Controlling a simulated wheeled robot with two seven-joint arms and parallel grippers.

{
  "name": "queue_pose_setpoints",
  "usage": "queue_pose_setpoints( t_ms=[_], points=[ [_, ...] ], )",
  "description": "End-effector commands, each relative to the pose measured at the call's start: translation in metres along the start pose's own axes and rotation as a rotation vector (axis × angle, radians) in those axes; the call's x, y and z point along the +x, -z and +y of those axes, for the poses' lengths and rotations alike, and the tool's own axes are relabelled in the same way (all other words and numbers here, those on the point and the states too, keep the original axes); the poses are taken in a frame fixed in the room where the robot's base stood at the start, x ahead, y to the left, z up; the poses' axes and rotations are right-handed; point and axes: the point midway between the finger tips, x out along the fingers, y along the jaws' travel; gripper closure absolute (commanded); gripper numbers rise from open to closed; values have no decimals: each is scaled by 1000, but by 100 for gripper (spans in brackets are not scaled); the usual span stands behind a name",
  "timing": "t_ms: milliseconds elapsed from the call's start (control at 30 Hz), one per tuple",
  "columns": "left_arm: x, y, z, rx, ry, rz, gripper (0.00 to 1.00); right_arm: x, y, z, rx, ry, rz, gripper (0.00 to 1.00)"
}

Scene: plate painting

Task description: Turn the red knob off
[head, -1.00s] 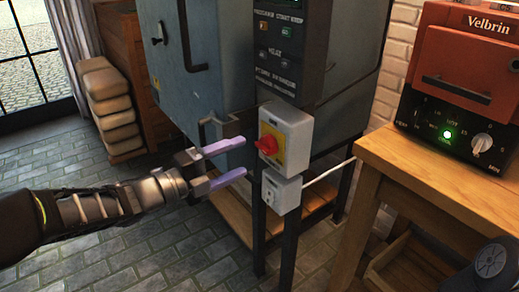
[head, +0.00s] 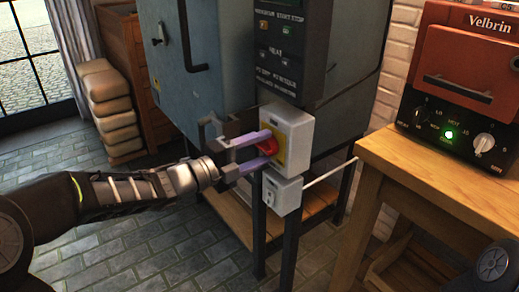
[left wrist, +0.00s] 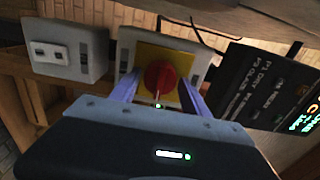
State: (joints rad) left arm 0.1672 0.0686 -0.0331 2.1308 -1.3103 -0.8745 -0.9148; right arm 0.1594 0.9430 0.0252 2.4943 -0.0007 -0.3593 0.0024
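The red knob (head: 268,146) sits on a yellow plate on the white switch box (head: 296,129), on the front post of the blue-grey kiln. In the left wrist view the red knob (left wrist: 159,78) lies between the two purple fingers, with the yellow plate (left wrist: 183,60) around it. My left gripper (head: 263,149) is open, one finger above and one below the knob, its tips close to the plate. I cannot tell whether the fingers touch the knob. My right gripper is not in view.
A smaller white socket box (head: 281,192) hangs just below, with a white cable (head: 328,172) running right. A wooden table (head: 440,175) with a red Velbrin machine (head: 465,75) stands at the right. The tiled floor at left is clear.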

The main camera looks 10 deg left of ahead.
Motion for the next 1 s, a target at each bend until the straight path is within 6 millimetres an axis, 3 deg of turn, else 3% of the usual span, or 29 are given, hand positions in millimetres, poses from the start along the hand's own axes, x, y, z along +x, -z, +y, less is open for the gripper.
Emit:
queue_pose_setpoints(
  t_ms=[567, 1000],
  points=[
    [0, 0, 0, 0, 0, 0, 94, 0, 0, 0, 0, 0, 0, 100],
    [0, 0, -1, -66, -1, -1, 95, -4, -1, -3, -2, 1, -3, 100]
  ],
)
